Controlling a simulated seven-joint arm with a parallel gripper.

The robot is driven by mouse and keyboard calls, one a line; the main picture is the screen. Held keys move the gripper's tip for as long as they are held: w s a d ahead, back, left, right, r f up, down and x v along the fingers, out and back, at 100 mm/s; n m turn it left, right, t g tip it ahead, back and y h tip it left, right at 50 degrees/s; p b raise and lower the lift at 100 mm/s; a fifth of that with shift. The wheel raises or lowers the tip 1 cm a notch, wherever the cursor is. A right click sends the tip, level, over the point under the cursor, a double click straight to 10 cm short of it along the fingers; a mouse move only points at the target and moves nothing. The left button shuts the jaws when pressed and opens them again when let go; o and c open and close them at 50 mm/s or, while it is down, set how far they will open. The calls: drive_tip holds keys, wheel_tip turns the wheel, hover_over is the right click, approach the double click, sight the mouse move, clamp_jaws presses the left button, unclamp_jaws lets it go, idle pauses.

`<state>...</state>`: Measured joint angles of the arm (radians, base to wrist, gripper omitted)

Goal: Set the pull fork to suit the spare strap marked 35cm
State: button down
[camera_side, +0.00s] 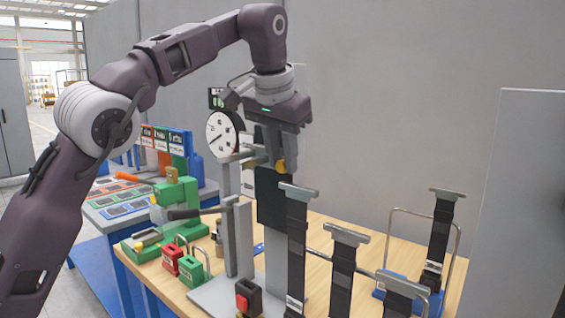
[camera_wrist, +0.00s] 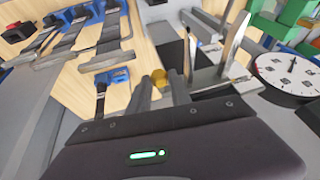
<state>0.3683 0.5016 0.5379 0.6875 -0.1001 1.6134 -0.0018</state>
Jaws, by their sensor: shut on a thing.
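My gripper (camera_side: 280,150) is pointed down beside the grey test stand (camera_side: 245,240), its fingers closed on a yellow knob (camera_side: 281,167). The knob also shows between the fingertips in the wrist view (camera_wrist: 160,77). A grey bracket (camera_side: 246,157), which looks like part of the pull fork, sits at the knob's height; my gripper partly hides it. Several black straps with grey crossbars stand at the right, among them a near one (camera_side: 297,245) and a far one (camera_side: 440,235) by a wire frame. Their labels are too small to read, so I cannot tell which is marked 35cm.
A round white dial (camera_side: 222,134) is on the stand, left of my gripper. A green machine (camera_side: 175,205) with a dark lever is at the left. Red (camera_side: 172,259) and green (camera_side: 191,271) padlock-like blocks and a black block with a red button (camera_side: 247,297) stand in front.

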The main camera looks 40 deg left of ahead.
drive_tip(key=c, duration=1.5)
unclamp_jaws()
drive_tip(key=shift+v, duration=1.3)
drive_tip(key=shift+s+d+r, duration=0.2)
drive_tip(key=shift+r, duration=0.05)
drive_tip(key=s+d, duration=0.4)
drive_tip(key=s, duration=0.6)
drive_tip(key=shift+s+d, duration=0.35)
drive_tip(key=shift+d, duration=0.05)
